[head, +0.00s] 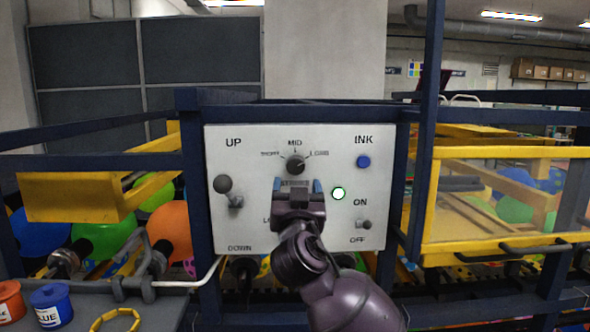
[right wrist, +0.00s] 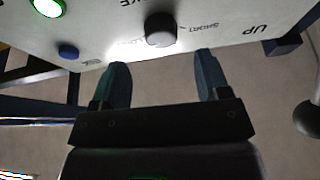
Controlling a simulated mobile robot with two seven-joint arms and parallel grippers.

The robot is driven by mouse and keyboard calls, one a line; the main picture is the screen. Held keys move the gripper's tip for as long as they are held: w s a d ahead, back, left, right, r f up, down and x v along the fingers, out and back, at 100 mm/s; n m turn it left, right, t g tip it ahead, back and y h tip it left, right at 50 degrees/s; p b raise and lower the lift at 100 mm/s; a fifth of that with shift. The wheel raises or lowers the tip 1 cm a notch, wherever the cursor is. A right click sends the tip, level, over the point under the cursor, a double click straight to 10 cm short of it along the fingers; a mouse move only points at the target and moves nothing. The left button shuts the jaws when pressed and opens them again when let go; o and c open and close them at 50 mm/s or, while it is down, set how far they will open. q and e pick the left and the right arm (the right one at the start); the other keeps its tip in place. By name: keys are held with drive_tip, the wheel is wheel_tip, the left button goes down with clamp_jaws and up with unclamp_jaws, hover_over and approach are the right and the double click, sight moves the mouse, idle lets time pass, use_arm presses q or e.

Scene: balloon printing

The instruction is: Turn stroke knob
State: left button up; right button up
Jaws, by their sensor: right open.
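The stroke knob (head: 295,164) is a dark round knob on the white control panel (head: 250,150), under the labels SHORT, MID and LONG. It also shows in the right wrist view (right wrist: 160,30), upside down. My right gripper (head: 297,187) is just below the knob in the head view, with its two blue fingers apart. In the right wrist view the fingers (right wrist: 160,75) point at the panel, and the knob lies beyond and between their tips, with nothing held. The printed STROKE label is mostly hidden by my right gripper. My left gripper is not in view.
The panel also has an UP/DOWN lever (head: 223,185) at left, a blue INK button (head: 363,162), a lit green light (head: 338,193) and an ON/OFF switch (head: 365,225) at right. Dark blue frame posts (head: 195,200) flank the panel. Balloons (head: 170,228) and paint pots (head: 50,303) are at left.

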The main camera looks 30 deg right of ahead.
sight(295, 169)
drive_tip(key=x, duration=0.4)
drive_tip(key=shift+w+p, duration=0.1)
drive_tip(key=shift+p, duration=0.2)
drive_tip(key=shift+x, duration=0.8)
drive_tip(key=shift+c, duration=0.7)
drive_tip(key=c, duration=0.8)
